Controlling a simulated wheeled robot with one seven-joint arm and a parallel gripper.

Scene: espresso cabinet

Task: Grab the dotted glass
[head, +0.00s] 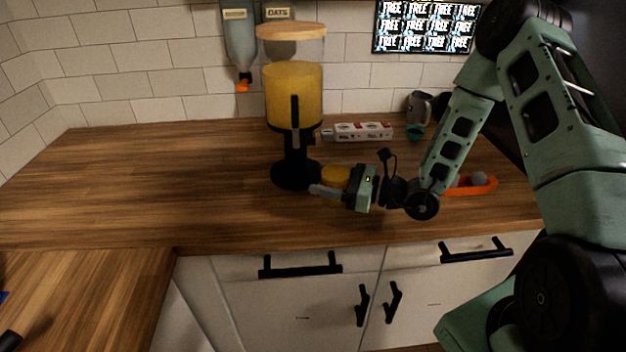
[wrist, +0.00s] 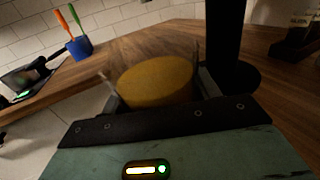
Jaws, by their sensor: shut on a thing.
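A glass (wrist: 155,82) with a round yellow top face sits between my gripper's fingers in the wrist view. In the head view its yellow part (head: 336,174) shows just behind my gripper (head: 330,186). My gripper is shut on this glass, one finger on each side. No dots can be made out on it, and its lower part is hidden by my gripper. It is just right of the black base of the juice dispenser (head: 294,95), low over the wooden counter (head: 130,190). I cannot tell whether it touches the counter.
A white box (head: 358,131), a grey mug (head: 419,106) and a teal cup (head: 414,132) stand behind my gripper near the wall. An orange tray (head: 472,186) lies to the right. A blue holder (wrist: 79,48) with utensils shows in the wrist view.

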